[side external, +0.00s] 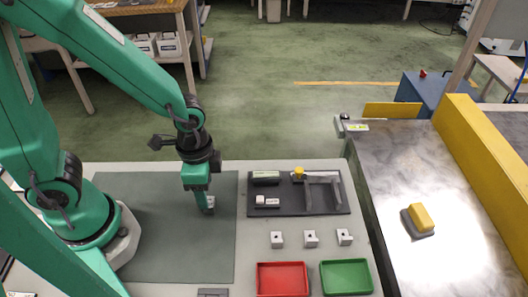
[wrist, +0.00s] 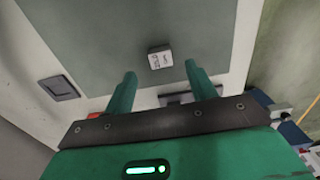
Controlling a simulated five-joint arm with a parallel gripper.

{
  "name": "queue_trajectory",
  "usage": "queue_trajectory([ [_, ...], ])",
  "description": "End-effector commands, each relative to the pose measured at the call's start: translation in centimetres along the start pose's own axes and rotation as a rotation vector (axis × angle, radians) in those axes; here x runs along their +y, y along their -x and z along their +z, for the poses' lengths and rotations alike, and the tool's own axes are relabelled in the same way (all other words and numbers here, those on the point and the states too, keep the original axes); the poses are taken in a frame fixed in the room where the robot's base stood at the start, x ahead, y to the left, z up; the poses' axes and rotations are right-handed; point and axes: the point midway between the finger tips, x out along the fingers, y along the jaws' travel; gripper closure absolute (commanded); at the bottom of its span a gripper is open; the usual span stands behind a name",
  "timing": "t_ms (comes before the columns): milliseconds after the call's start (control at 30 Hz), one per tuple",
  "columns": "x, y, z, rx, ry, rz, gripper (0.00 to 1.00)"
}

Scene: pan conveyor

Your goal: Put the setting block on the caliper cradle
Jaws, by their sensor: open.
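A small pale block with dark lettering, which looks like the setting block (wrist: 160,57), lies on the grey-green mat. It also shows in the side external view (side external: 210,202), partly hidden by my gripper. My gripper (side external: 203,209) points down over the mat at this block. In the wrist view my gripper (wrist: 160,69) is open, with the block in line with the gap and just beyond the fingertips. A dark tray (side external: 283,211) to the right holds a grey bracket-like frame (side external: 325,179); I cannot tell which part is the caliper cradle.
The dark tray also holds a yellow knob (side external: 299,171), a long pale-topped block (side external: 265,177) and a small white piece (side external: 267,201). Three pale blocks (side external: 310,238) stand in front, before red (side external: 282,280) and green (side external: 346,278) trays. A yellow-topped part (side external: 421,217) lies on the conveyor.

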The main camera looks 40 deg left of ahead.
Motion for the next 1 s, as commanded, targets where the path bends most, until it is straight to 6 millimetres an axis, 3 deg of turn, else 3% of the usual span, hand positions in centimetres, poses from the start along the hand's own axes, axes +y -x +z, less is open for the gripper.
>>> queue_trajectory([
  [600, -0.1, -4.3, 0.0, -0.003, 0.000, 0.001, 0.44],
  [1000, -0.1, -5.1, 0.0, 0.000, 0.000, 0.000, 0.44],
])
